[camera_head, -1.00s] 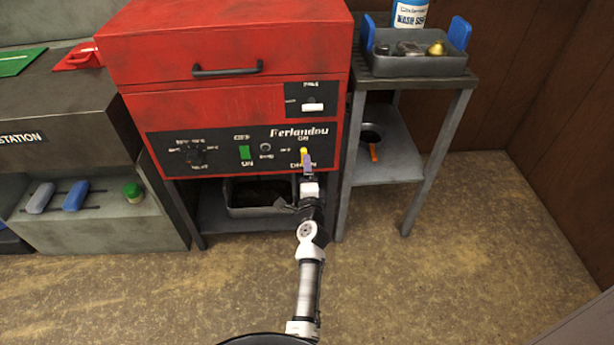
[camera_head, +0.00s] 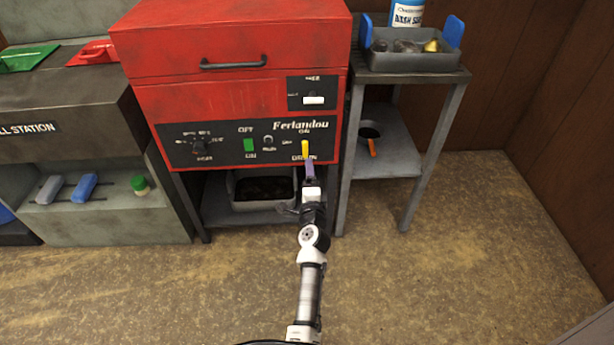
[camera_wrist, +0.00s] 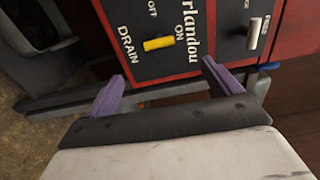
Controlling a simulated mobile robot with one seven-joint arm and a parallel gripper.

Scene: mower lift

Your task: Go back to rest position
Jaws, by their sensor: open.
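My gripper (camera_head: 311,172) is in front of the lower right of the red machine's control panel in the head view. In the wrist view my gripper (camera_wrist: 165,82) shows two purple fingers spread wide apart, with nothing between them. The yellow drain lever (camera_wrist: 159,44) lies beyond the fingertips, apart from them, beside the DRAIN and ON labels. In the head view the yellow lever (camera_head: 305,148) shows just above the gripper. My arm reaches up from the bottom of the head view.
The red machine (camera_head: 230,105) has a green switch (camera_head: 249,145) and a front handle. A grey tub (camera_head: 262,204) sits beneath it. A metal side table (camera_head: 455,80) stands right, bearing a grey tray (camera_head: 412,62). The floor in front is clear.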

